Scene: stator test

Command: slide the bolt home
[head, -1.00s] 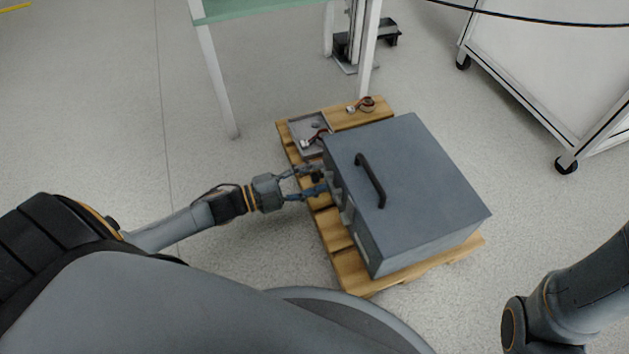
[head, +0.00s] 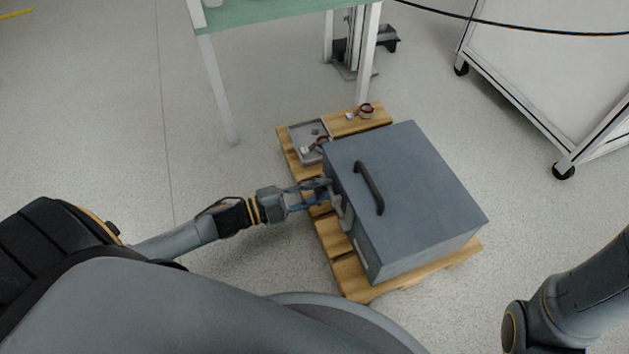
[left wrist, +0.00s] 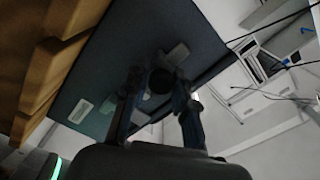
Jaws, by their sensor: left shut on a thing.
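A grey box (head: 420,190) with a black handle (head: 369,188) on its lid stands on a wooden pallet. My left gripper (head: 322,190) is at the left side face of the box, its fingers closed in on a small part there. In the left wrist view, a round dark knob (left wrist: 161,81), which I take for the bolt's knob, sits between the fingers of my left gripper (left wrist: 160,100), in front of the box's side face (left wrist: 130,50). The rest of the bolt is mostly hidden by the fingers. My right gripper is not in view.
The pallet (head: 350,275) lies on a light floor. A shallow grey tray (head: 300,133) and a small part with wires (head: 362,112) lie on its far end. A green-topped table (head: 280,12) stands behind; a white wheeled cabinet (head: 560,80) stands at right.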

